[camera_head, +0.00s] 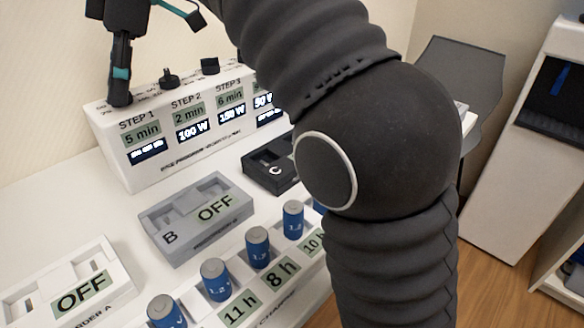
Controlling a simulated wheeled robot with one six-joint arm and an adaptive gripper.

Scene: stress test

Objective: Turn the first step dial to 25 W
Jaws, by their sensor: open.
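The white power unit (160,170) stands at the back left, with step columns on its front. The STEP 1 column reads 5 min above a blue display whose small text I cannot make out. STEP 2 shows 2 min and 100 W. Black dials stand on top, at STEP 2 (168,79) and STEP 3 (210,66). My gripper (158,60), black with teal parts, is open above the unit's left end. One finger comes down over the STEP 1 place and hides that dial; contact is unclear.
In front lie a grey tray B marked OFF (190,240), a white tray marked OFF (35,290) and a dark unit C (262,178). Several blue batteries (215,280) stand in a charger at the front. My arm covers the centre right. A shelf (530,160) stands at right.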

